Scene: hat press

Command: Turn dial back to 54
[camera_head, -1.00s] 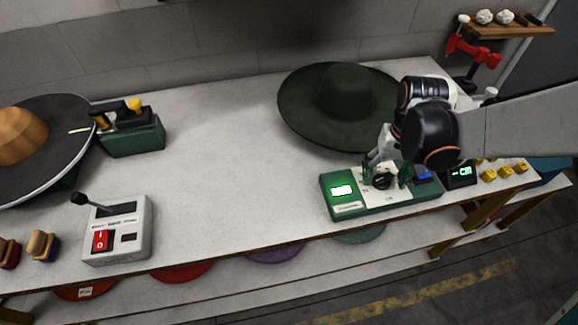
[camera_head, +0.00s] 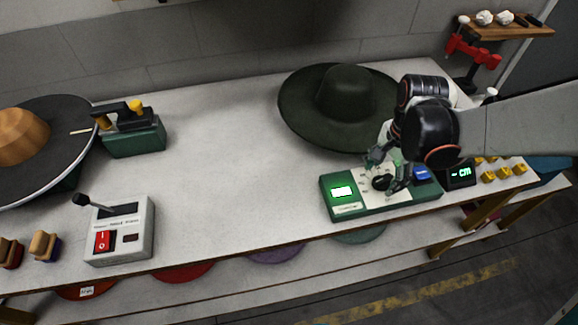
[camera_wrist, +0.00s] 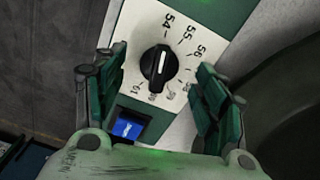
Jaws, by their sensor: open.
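The black dial (camera_wrist: 159,61) sits on a white scale plate (camera_wrist: 137,52) on the green box (camera_head: 335,208); it also shows in the head view (camera_head: 381,183). In the wrist view 54 is at the plate's upper edge, with 55 and 56 to its right. The dial's white line runs nearly along the picture's vertical; I cannot tell the exact number it marks. My gripper (camera_wrist: 163,65) is open, one finger on each side of the dial, with visible gaps. It hovers over the plate in the head view (camera_head: 388,168).
A blue button (camera_wrist: 127,127) is beside the scale plate, close to my left finger. A dark green hat (camera_head: 340,100) lies just behind. A small "cm" readout (camera_head: 461,174) stands to the right. The table's middle is clear.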

